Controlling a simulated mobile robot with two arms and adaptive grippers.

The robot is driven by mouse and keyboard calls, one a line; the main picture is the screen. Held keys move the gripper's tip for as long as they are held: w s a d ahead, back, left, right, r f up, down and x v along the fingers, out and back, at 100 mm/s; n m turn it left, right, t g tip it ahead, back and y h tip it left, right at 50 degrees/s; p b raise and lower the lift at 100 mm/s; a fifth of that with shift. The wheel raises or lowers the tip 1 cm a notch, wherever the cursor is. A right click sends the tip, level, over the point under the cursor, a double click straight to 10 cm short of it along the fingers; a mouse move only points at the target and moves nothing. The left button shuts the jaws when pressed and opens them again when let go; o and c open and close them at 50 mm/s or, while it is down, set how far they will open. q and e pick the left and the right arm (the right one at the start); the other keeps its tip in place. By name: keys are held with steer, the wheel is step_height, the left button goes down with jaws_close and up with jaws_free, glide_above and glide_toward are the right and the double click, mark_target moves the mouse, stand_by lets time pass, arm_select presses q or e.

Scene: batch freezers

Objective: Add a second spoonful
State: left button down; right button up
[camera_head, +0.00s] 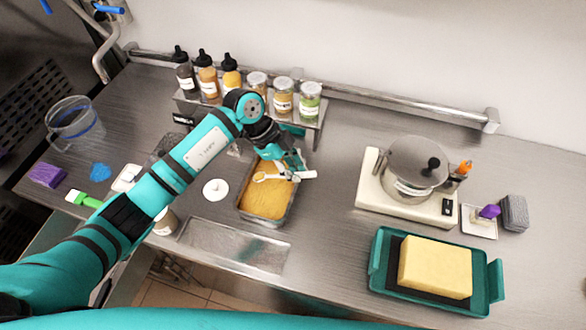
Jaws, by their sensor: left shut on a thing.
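A rectangular metal pan (291,206) holds a smooth yellow-orange mass and stands near the middle of the steel counter. My left gripper (294,166) is over the back part of this pan, shut on a small pale spoon (263,177). The spoon's bowl points left, over the yellow-orange mass. I cannot tell whether the bowl touches it or holds anything. My right gripper is not in view.
A rack (306,127) with bottles and jars stands at the back. A pot (413,175) sits on a white base (378,202) at right, with a teal tray (376,273) holding a yellow block before it. A white disc (216,189) lies left of the pan. Counter between pan and base is clear.

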mark_target(306, 173)
arm_select(q)
steer(key=shift+d+r+p, duration=0.1)
steer(key=shift+r+p, duration=0.2)
steer(key=shift+r, duration=0.4)
steer(key=shift+d+r, duration=0.2)
steer(key=shift+d, duration=0.05)
steer(key=y, duration=0.1)
steer(key=d+y, duration=0.2)
steer(key=shift+s+t+y, duration=0.25)
steer(key=shift+t+y, duration=0.05)
steer(key=shift+y, duration=0.1)
steer(key=shift+d, duration=0.1)
